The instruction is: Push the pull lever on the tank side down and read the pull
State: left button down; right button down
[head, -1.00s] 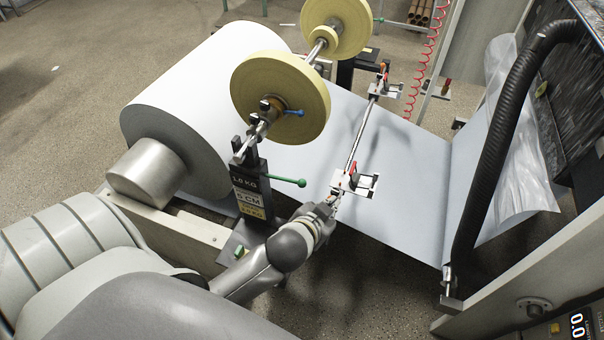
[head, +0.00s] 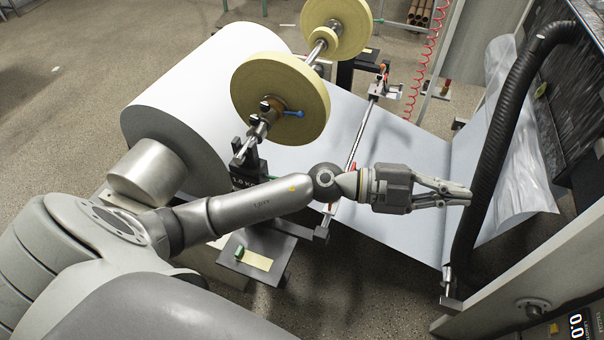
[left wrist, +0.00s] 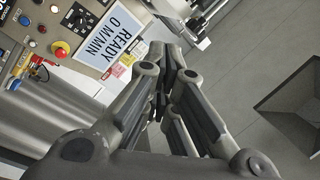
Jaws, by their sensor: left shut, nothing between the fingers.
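My left gripper (head: 452,194) is shut and empty, in front of the black ribbed hose (head: 487,160) in the head view; I cannot tell whether they touch. Its closed fingers also show in the left wrist view (left wrist: 172,66). A small red handle (head: 384,72) stands at the far end of the steel rod across the web. I cannot tell which part is the pull lever. A digital readout (head: 577,323) at the bottom right shows "0.0", cut off by the edge. My right gripper is not in view.
The large white roll (head: 205,105), yellow tape rolls (head: 285,98) and grey web (head: 400,150) lie around my left arm. A machine frame (head: 535,265) stands at right. The left wrist view shows a "READY 0 M/MIN" screen (left wrist: 112,38) and a red button (left wrist: 60,48).

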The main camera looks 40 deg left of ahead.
pick_arm(q)
jog(key=a+f+m+g+y, duration=0.3)
jog(key=a+f+g+y, duration=0.4)
jog(key=f, duration=0.6)
jog(key=a+f+n+y, duration=0.1)
jog(key=a+y, duration=0.2)
jog(key=a, duration=0.5)
jog(key=w+a+f+n+y, duration=0.1)
jog(key=a+y, duration=0.3)
jog(key=a, duration=0.5)
jog(key=w+a+f+n+y, duration=0.1)
jog(key=a+y, duration=0.2)
jog(key=a, duration=0.6)
jog(key=shift+w+n+g+y, duration=0.25)
jog(key=shift+n+g+y, duration=0.05)
jog(key=shift+g+y, duration=0.1)
jog(key=shift+d, duration=0.1)
jog(key=shift+f, duration=0.1)
jog(key=f+b, duration=0.1)
jog(key=f, duration=0.1)
jog(key=f+b, duration=0.4)
jog(key=shift+w+a+f, duration=0.15)
jog(key=shift+a+f, duration=0.1)
jog(key=shift+f, duration=0.15)
